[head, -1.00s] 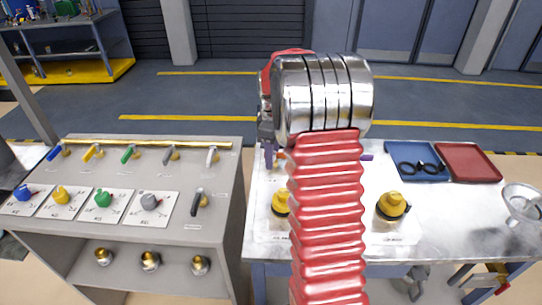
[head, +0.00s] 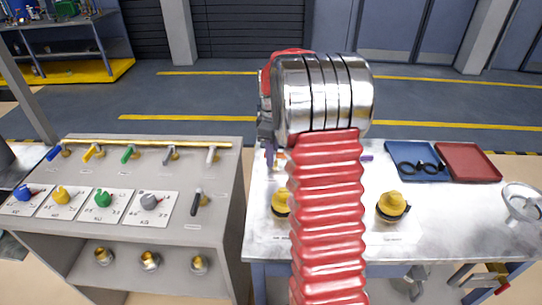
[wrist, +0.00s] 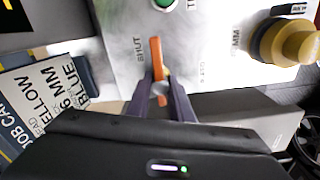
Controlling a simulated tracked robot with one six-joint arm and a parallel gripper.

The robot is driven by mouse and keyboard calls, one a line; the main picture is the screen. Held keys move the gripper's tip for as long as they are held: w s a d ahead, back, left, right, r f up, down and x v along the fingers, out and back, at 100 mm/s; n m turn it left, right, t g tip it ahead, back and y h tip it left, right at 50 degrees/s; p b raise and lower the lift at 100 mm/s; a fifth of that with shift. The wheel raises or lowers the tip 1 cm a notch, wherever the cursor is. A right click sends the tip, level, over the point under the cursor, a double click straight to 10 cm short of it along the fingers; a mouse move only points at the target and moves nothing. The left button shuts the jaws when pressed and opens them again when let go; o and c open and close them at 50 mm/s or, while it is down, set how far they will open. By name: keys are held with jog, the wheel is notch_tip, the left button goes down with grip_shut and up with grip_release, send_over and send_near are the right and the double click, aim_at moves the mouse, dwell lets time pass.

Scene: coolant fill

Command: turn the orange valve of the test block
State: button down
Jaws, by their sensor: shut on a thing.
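In the wrist view the orange valve (wrist: 157,58) is a slim orange lever on a light panel, with the word SHUT printed to its left. My gripper (wrist: 160,92) has its two dark purple fingers closed on the lower part of the lever, near a round metal hub. In the head view my arm hides the valve and most of the test block. Part of my gripper (head: 269,155) shows there left of my red arm, over the bench.
Yellow-capped fittings (head: 392,206) stand on the bench, one either side of my arm. A blue tray (head: 417,163) with black rings and a red tray (head: 468,162) lie at the right. A grey console (head: 150,185) with coloured levers and knobs stands left. In the wrist view a job card (wrist: 45,95) lies left.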

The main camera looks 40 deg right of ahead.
jog(key=shift+m, duration=0.3)
jog(key=m, duration=0.3)
jog(key=shift+w+d, duration=0.1)
jog(key=m, duration=0.9)
jog(key=shift+m, duration=0.3)
jog(key=m, duration=0.4)
jog(key=c, duration=1.6)
grip_release()
jog(key=shift+r, duration=0.15)
notch_tip(320, 180, up, 13)
jog(key=shift+r, duration=0.2)
